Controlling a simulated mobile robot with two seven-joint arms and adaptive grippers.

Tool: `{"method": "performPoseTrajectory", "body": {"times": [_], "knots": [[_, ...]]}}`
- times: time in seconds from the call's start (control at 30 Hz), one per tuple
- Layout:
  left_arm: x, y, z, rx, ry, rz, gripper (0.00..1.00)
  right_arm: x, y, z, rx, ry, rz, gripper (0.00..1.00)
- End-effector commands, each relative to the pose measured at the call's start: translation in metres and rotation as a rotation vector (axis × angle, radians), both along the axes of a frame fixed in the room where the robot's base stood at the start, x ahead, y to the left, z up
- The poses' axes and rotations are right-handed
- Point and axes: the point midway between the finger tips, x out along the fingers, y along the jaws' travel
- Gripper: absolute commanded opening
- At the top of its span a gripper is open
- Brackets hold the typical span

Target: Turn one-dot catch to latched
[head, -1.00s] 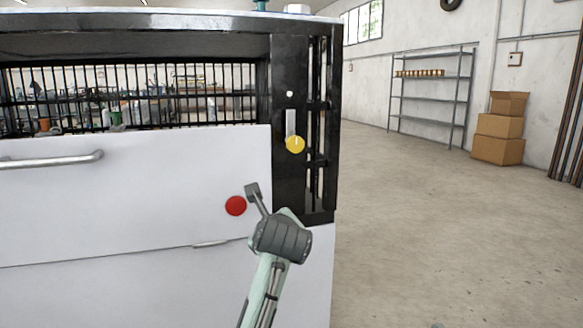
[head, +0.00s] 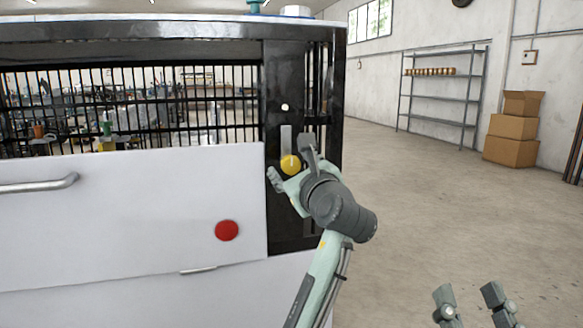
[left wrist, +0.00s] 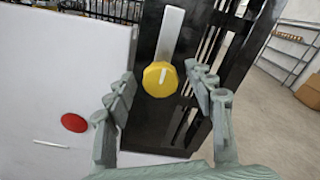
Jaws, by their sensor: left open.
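The one-dot catch is a yellow round knob (head: 290,165) below a pale upright strip (head: 286,137) on the black post (head: 284,78). One white dot (head: 285,107) sits above the strip. My left gripper (head: 291,162) is open, with one finger on each side of the knob. In the left wrist view both fingers (left wrist: 160,76) appear apart from it. My right gripper (head: 468,292) is at the bottom right, fingers spread, empty.
A white panel (head: 120,215) with a bar handle (head: 40,185) and a red disc (head: 227,230) lies left of the post. Barred openings are above the panel. The floor at right is free up to a shelf rack (head: 440,95) and cardboard boxes (head: 512,137).

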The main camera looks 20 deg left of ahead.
Motion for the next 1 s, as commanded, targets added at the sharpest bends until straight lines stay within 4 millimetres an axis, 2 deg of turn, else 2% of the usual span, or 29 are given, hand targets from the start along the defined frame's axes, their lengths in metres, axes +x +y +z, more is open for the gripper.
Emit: {"method": "performPoseTrajectory", "body": {"times": [0.1,0.37,0.8,1.0], "knots": [[0.0064,0.0046,0.0,-0.001,-0.001,0.0,0.54,-0.0007,-0.0007,0.0013,0.004,-0.012,-0.002,0.4],[0.0077,0.0054,0.0001,-0.001,0.0,-0.001,0.54,-0.0012,-0.0012,0.0022,0.005,-0.018,-0.003,0.4],[0.0074,0.0052,-0.0002,-0.001,0.0,0.0,0.01,-0.0008,-0.001,0.0015,0.004,-0.014,-0.002,0.4],[0.0074,0.0052,-0.0003,-0.002,0.001,-0.001,0.0,-0.0007,-0.001,0.0016,0.004,-0.014,-0.002,0.4]]}}
